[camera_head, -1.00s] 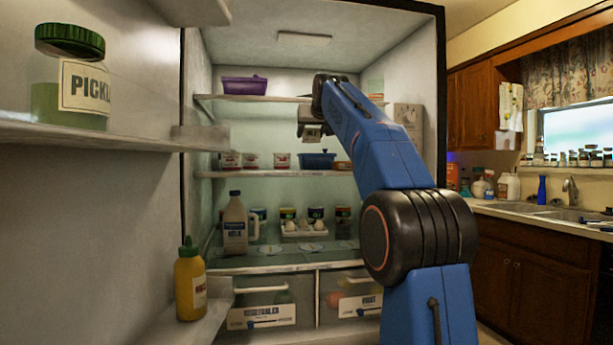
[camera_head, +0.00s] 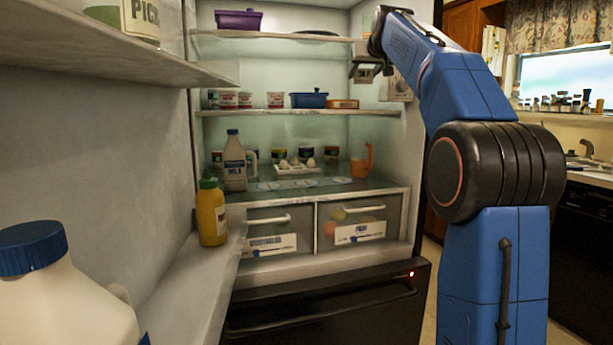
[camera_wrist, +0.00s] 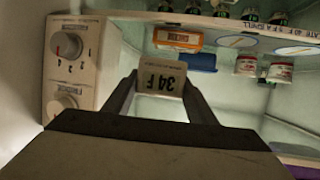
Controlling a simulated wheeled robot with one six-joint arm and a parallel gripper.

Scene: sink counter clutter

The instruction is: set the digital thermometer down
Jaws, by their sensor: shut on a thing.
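The digital thermometer (camera_wrist: 162,78) is a small pale block with a display reading "34 F", upside down in the wrist view. My gripper (camera_wrist: 157,84) is shut on it, with one finger at each side. In the head view my gripper (camera_head: 364,70) is inside the fridge, just below the level of the top shelf (camera_head: 290,36) and well above the middle shelf (camera_head: 290,112). The thermometer is too small there to make out clearly.
A control box with two dials (camera_wrist: 71,70) is close on the left in the wrist view. The middle shelf holds a blue pot (camera_head: 309,99), an orange-labelled container (camera_head: 343,104) and several small cups. Milk (camera_head: 235,160) and eggs (camera_head: 297,165) stand lower.

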